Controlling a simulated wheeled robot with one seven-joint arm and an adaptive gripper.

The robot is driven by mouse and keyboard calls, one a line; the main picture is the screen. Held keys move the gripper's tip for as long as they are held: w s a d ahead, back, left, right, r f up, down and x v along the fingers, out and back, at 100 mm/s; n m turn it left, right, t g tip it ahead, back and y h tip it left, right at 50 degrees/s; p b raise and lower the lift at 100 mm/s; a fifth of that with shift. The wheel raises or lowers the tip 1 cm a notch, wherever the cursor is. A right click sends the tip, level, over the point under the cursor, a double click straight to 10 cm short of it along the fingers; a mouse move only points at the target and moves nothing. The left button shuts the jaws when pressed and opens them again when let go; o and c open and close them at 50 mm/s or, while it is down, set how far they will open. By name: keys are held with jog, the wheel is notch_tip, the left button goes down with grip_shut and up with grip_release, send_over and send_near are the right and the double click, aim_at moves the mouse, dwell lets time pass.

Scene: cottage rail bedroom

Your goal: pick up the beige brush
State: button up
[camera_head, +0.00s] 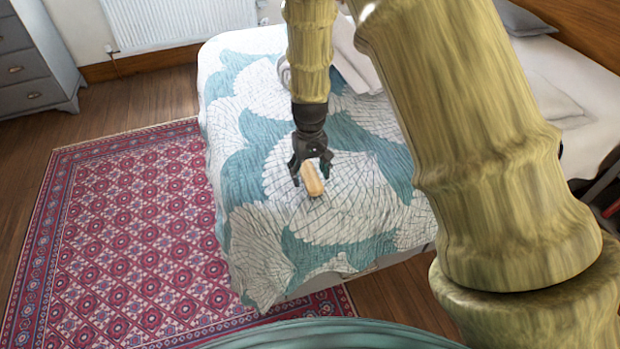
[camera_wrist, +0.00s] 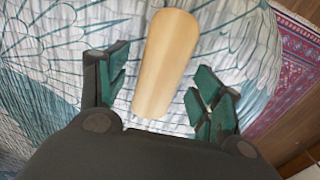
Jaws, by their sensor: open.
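The beige brush (camera_head: 312,180) lies on the bed's teal and white quilt. In the wrist view the brush (camera_wrist: 166,62) is a smooth, pale wooden oblong, seen from above, and any bristles are hidden. My gripper (camera_head: 311,175) is just above the bed, pointing down at the brush. In the wrist view my gripper (camera_wrist: 160,92) is open, with one dark green-padded finger on each side of the brush's near end. Gaps show between the brush and both fingers. I cannot tell the exact height of the fingertips above the quilt.
The bed's quilt (camera_head: 345,205) is clear around the brush. Light folded cloth (camera_head: 357,65) lies farther up the bed. A red patterned rug (camera_head: 130,230) covers the floor at left, and a grey chest of drawers (camera_head: 32,62) stands at the far left.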

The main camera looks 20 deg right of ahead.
jog(key=shift+f, duration=0.65)
jog(key=c, duration=1.3)
jog(key=shift+o, duration=0.2)
jog(key=shift+r, duration=0.9)
notch_tip(320, 180, up, 2)
jog(key=shift+r, duration=0.1)
jog(key=s+a, duration=0.2)
jog(key=s, duration=0.5)
jog(key=s+a+r, duration=0.1)
jog(key=s, duration=0.7)
jog(key=shift+s+a+b, duration=0.3)
jog(key=shift+a+b, duration=0.05)
jog(key=shift+b, duration=0.1)
